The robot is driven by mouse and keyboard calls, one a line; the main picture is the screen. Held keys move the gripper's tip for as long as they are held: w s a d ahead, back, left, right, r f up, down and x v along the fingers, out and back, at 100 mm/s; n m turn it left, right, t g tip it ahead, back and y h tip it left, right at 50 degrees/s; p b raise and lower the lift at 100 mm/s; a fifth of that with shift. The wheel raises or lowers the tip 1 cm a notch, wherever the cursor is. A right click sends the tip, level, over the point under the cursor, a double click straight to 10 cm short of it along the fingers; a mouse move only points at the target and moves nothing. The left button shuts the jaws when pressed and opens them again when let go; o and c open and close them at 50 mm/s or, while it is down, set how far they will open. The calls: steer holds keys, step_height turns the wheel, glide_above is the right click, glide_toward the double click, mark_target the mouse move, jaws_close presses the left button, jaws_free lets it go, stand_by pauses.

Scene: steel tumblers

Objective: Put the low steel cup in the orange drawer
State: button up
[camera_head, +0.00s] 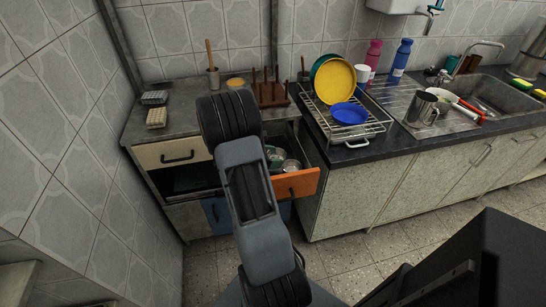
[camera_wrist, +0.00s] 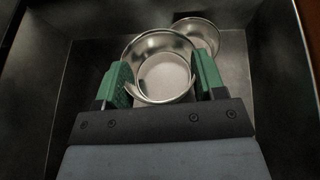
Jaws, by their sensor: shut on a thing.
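The orange drawer (camera_head: 296,184) is pulled open under the counter, and its dark inside fills the wrist view. My gripper (camera_wrist: 163,86) reaches down into it, with its green fingers on opposite sides of a low round steel cup (camera_wrist: 164,68). The fingers are shut on this cup, which is upright with its open top facing the camera. I cannot tell whether its base touches the drawer floor. A second round steel vessel (camera_wrist: 202,36) lies just behind and right of it in the drawer; it also shows in the head view (camera_head: 291,166). My arm hides part of the drawer.
The drawer walls (camera_wrist: 262,85) stand around my gripper. A wire dish rack (camera_head: 345,125) with a yellow plate (camera_head: 335,82) and blue bowl (camera_head: 349,113) stands on the counter to the right.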

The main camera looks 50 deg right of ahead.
steer(key=shift+f+b, duration=0.25)
steer(key=shift+b, duration=0.2)
steer(key=o, duration=0.9)
steer(key=shift+r, duration=0.1)
